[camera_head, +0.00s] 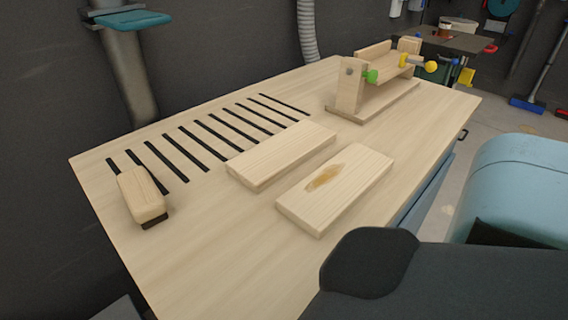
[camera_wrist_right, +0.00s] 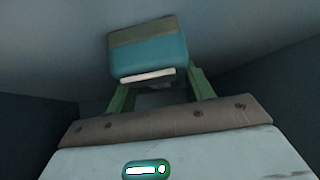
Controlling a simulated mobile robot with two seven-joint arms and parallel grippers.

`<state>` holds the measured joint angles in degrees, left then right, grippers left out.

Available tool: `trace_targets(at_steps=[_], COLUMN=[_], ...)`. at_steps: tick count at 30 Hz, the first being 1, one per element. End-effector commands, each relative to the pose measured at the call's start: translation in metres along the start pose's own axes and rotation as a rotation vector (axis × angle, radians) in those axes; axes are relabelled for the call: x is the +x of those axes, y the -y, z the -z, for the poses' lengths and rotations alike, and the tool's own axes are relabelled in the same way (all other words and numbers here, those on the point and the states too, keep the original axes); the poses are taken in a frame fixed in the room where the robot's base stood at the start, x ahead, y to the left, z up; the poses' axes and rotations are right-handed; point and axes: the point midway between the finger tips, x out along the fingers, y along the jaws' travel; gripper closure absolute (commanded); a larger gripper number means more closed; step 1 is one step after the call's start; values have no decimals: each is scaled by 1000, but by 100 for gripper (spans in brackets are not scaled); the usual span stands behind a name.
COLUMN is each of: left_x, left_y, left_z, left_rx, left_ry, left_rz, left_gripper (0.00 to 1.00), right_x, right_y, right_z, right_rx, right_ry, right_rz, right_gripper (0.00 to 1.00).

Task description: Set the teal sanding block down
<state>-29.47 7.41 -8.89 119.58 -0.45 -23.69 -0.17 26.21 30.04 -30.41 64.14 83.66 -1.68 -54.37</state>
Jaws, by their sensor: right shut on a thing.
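The teal sanding block (camera_wrist_right: 150,57) shows in the right wrist view, with a greyish band along its far side and a white strip at its near edge. My right gripper (camera_wrist_right: 160,86) is shut on it, with one green finger at each side. What lies below the block is too dark to make out. In the head view neither the teal block nor the gripper's fingers show; only my dark right arm fills the lower right. My left gripper is in no view.
A pale wooden workbench (camera_head: 190,253) has several dark slots. On it are a plain wooden block with a dark underside (camera_head: 141,194), two boards (camera_head: 282,153) (camera_head: 335,188) and a wooden jig (camera_head: 375,98) with green and yellow knobs. The bench's near left part is bare.

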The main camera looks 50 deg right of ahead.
Motion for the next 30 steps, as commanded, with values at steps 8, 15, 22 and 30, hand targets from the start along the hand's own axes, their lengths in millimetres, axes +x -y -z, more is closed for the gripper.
trace_targets(at_steps=[8,15,22,30], left_x=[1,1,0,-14], left_y=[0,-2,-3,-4], left_z=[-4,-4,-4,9], left_rx=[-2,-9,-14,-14], left_ry=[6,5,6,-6], left_rz=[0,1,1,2], left_gripper=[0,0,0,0], right_x=[2,2,1,-30], right_y=[0,0,0,-1], right_z=[-3,-2,-1,3], right_rx=[0,0,0,-1], right_ry=[0,0,0,-1], right_rz=[0,0,0,-1], right_gripper=[45,26,26,26])
